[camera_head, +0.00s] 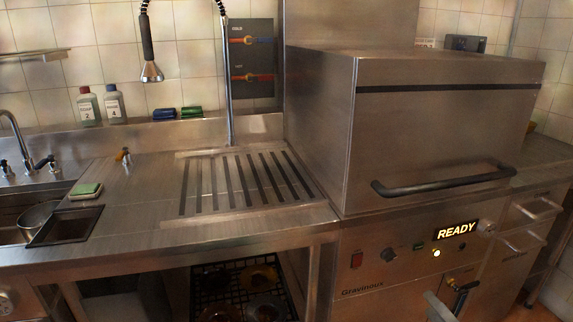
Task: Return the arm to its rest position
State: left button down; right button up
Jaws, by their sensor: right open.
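Only a small part of my right gripper (438,308) shows, a pale grey piece at the bottom edge, right of centre. It is in front of the lower front of the steel hood machine (385,285). The gripper is open, and nothing shows in it. Most of it and its arm are outside the picture. My left gripper is not in view. The machine's hood (430,130) is down, with its dark bar handle (445,182) across the lower front. A lit display (456,230) on the panel reads READY.
A black-handled fitting (461,295) is close beside my right gripper. Left of the machine is a steel counter (130,215) with a slotted drain area (245,180). An open rack (240,285) is below it. A spray hose (150,65) hangs above. Drawers (530,225) are at the right.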

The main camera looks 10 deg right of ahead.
jog(key=s+a+f+n+g+p, duration=0.2)
jog(key=a+f, duration=0.1)
jog(key=f, duration=0.6)
jog(key=s+a+f+n+g+p, duration=0.1)
jog(key=s+a+f+n+g, duration=0.15)
jog(key=f, duration=0.65)
jog(key=s+a+f+n+g+p, duration=0.2)
jog(key=s+a+f, duration=0.15)
jog(key=f, duration=0.55)
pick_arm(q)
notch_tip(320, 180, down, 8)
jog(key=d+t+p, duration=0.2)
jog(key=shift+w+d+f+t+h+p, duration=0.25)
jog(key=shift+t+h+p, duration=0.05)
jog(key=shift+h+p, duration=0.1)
pick_arm(e)
jog(key=s+a+f+n+g, duration=0.6)
jog(key=s+a+f+n, duration=0.3)
jog(key=s+a+f, duration=0.6)
jog(key=shift+s+a+f, duration=0.4)
jog(key=shift+a+f, duration=0.1)
jog(key=shift+f, duration=0.25)
